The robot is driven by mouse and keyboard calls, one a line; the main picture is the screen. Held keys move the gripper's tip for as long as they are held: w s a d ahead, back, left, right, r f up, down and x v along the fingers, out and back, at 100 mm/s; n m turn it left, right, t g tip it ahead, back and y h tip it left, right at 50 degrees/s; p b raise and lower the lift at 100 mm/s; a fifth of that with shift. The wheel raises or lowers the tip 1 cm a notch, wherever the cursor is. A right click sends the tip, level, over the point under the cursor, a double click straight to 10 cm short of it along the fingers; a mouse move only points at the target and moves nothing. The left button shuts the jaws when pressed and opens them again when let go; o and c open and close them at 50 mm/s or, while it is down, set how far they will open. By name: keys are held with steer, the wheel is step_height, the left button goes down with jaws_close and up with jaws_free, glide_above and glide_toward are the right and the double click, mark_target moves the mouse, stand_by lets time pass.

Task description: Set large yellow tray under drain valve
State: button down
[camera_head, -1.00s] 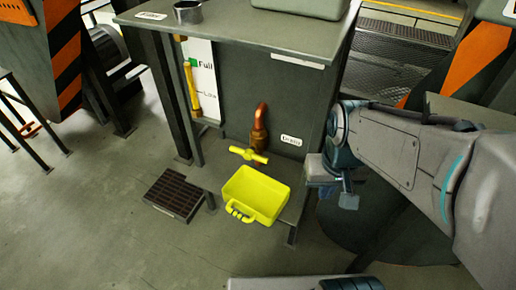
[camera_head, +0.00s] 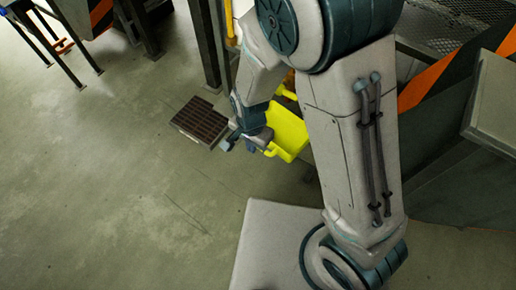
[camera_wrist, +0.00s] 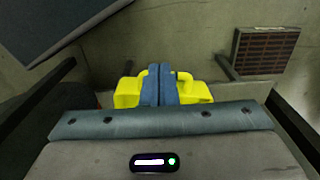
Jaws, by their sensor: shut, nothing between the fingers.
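The large yellow tray (camera_head: 288,132) is on the floor in the head view, partly hidden behind my arm. My gripper (camera_head: 240,142) is low beside the tray's left side, where its handle was seen earlier. In the wrist view, the two blue fingers (camera_wrist: 160,86) are pressed together with nothing between them. Yellow parts of the tray (camera_wrist: 128,94) show on both sides of the fingers; whether they touch cannot be told. The drain valve is mostly hidden by my arm; a bit of its yellow handle (camera_head: 288,93) shows above the tray.
A brown floor grate (camera_head: 201,122) lies left of the gripper, and also shows in the wrist view (camera_wrist: 265,50). A dark machine leg (camera_head: 206,45) stands behind it. Open concrete floor (camera_head: 130,190) extends to the left and front.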

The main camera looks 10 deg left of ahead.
steer(key=w+f+b, duration=0.1)
steer(key=f+b, duration=0.1)
steer(key=f, duration=0.3)
steer(key=w+d+f+b, duration=0.1)
steer(key=w+f+b, duration=0.1)
steer(key=f, duration=0.3)
steer(key=shift+w+f+b, duration=0.25)
steer(key=shift+b, duration=0.55)
steer(key=shift+w+d, duration=0.1)
